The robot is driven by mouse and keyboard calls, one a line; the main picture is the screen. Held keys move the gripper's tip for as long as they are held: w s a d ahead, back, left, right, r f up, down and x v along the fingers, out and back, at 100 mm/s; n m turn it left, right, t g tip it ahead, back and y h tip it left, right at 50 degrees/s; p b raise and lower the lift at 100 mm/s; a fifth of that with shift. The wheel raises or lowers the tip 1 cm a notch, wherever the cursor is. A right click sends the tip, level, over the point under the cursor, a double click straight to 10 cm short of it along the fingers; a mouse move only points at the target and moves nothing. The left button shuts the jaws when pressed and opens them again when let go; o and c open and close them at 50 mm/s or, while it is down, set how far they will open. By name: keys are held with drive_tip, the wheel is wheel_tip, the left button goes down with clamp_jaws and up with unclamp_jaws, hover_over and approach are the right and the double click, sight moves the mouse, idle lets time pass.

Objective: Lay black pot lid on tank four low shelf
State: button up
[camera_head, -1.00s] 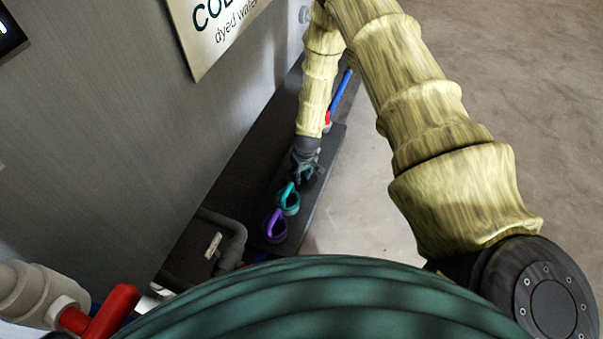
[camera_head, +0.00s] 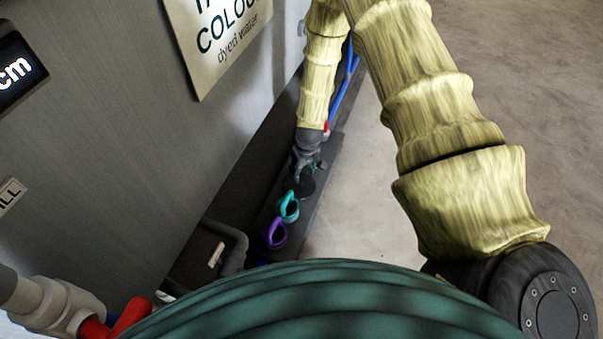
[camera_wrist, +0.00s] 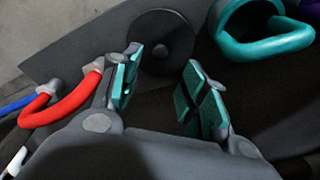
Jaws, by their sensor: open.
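The black pot lid (camera_wrist: 162,42) is a dark disc with a small centre knob, lying on the dark low shelf (camera_wrist: 75,52). In the head view the lid (camera_head: 305,187) shows just below my gripper (camera_head: 306,165), beside the teal mug. In the wrist view my gripper (camera_wrist: 160,92) is open, with teal pads apart and nothing between them. The lid lies just beyond the fingertips, and one finger overlaps its edge in the picture. I cannot tell from here whether they touch.
A teal mug (camera_head: 288,207) and a purple mug (camera_head: 276,235) stand on the shelf in a row with the lid. A red-handled part (camera_wrist: 62,103) with a blue hose is close to my gripper's left. The grey tank wall (camera_head: 110,130) rises along the left. Open floor (camera_head: 365,210) lies right.

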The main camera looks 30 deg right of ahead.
drive_tip(key=s+a, duration=0.3)
drive_tip(key=s, duration=0.8)
drive_tip(key=s+a+g, duration=0.1)
drive_tip(key=s+a, duration=0.2)
drive_tip(key=s, duration=0.9)
drive_tip(key=s+a+m, duration=0.1)
drive_tip(key=s+a, duration=0.2)
drive_tip(key=s, duration=0.9)
drive_tip(key=shift+s+a+r+g+p, duration=0.2)
drive_tip(key=shift+g+p, duration=0.1)
drive_tip(key=shift+p, duration=0.1)
drive_tip(key=shift+w, duration=0.1)
